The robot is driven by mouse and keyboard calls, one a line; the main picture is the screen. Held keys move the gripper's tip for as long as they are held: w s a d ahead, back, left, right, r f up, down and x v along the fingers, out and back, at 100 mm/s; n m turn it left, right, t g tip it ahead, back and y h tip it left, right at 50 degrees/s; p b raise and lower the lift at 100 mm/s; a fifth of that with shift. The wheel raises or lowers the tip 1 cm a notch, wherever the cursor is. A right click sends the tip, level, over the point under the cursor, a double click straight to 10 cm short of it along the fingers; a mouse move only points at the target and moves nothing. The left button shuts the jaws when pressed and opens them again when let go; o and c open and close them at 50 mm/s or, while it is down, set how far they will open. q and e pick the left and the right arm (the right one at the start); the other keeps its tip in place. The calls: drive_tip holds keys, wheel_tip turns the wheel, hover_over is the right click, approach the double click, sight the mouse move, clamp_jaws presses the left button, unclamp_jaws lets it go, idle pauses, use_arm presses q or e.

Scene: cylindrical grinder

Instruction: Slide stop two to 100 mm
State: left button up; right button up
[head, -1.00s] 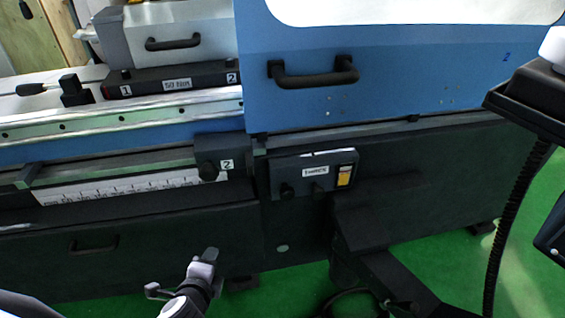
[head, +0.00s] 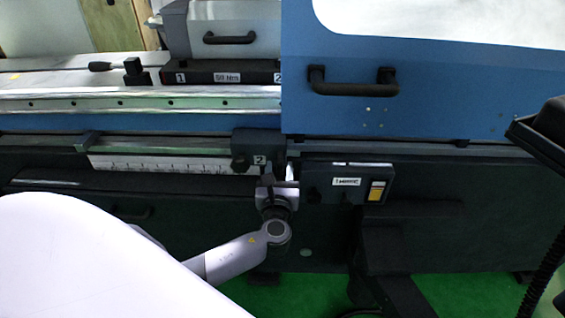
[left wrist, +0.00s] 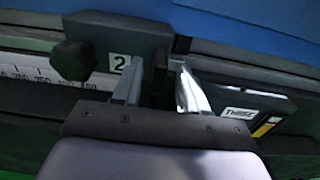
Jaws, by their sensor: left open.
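Stop two is a dark block (head: 262,141) labelled 2, with a round black knob (head: 240,163), on a rail along the machine front. A white scale strip (head: 150,165) runs below the rail, to the left of the stop. In the left wrist view the stop (left wrist: 120,35) is at the upper left, with its knob (left wrist: 72,60) and label 2. My left gripper (head: 279,172) is open just right of the stop's label. In the left wrist view its fingers (left wrist: 158,82) stand apart, with a dark upright piece showing between them; contact cannot be told.
A small dark control box (head: 345,183) with a yellow switch is close to the right of the gripper. A blue door (head: 440,95) with a black handle (head: 352,82) is above. A dark drawer front lies below the scale. Green floor shows at the bottom.

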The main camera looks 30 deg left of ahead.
sight(279, 167)
use_arm(q)
drive_tip(key=shift+x, duration=1.65)
clamp_jaws()
drive_tip(key=shift+a, duration=0.1)
